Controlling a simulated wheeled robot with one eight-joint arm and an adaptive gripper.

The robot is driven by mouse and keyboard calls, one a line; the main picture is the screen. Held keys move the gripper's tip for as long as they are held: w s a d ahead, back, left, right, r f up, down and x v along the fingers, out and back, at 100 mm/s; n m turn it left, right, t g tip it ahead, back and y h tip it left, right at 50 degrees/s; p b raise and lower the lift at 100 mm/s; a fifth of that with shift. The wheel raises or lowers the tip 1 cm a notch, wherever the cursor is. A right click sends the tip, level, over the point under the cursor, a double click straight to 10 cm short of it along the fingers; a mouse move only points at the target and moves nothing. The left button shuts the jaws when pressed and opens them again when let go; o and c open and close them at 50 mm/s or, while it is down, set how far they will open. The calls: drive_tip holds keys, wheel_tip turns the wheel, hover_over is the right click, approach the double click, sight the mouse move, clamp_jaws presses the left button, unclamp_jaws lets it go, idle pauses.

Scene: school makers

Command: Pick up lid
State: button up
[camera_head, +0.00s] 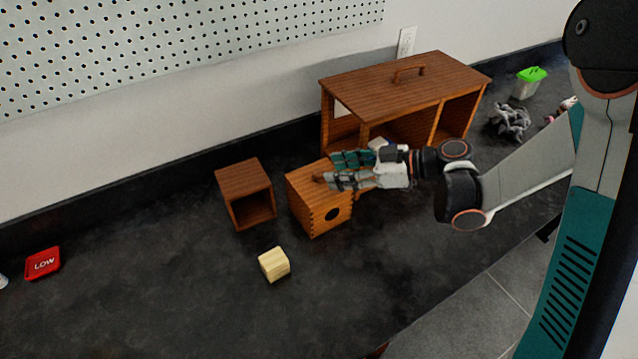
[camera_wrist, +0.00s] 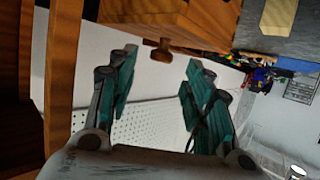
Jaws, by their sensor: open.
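A wooden box (camera_head: 316,208) with a round dark hole stands on the dark counter in the head view. A small wooden knob (camera_head: 318,177) shows at its top, which looks like the lid. My gripper (camera_head: 331,171) is open above the box, its fingers pointing left and partly covering the box top. In the wrist view the knob (camera_wrist: 160,52) lies near the gap between the open fingertips (camera_wrist: 162,62), not clasped. The wooden top (camera_wrist: 175,17) shows next to it. The seam between lid and box is not clear.
A large wooden cabinet (camera_head: 398,90) with a top handle stands close behind my gripper. A small open wooden box (camera_head: 245,192) is left of the knobbed box. A pale wooden block (camera_head: 274,264) lies in front. The left counter (camera_head: 150,270) is mostly clear.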

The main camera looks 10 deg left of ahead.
sight(322, 172)
drive_tip(key=b+x, duration=0.1)
drive_tip(key=x, duration=0.3)
drive_tip(key=shift+a+f+b, duration=0.15)
drive_tip(key=shift+b, duration=0.15)
clamp_jaws()
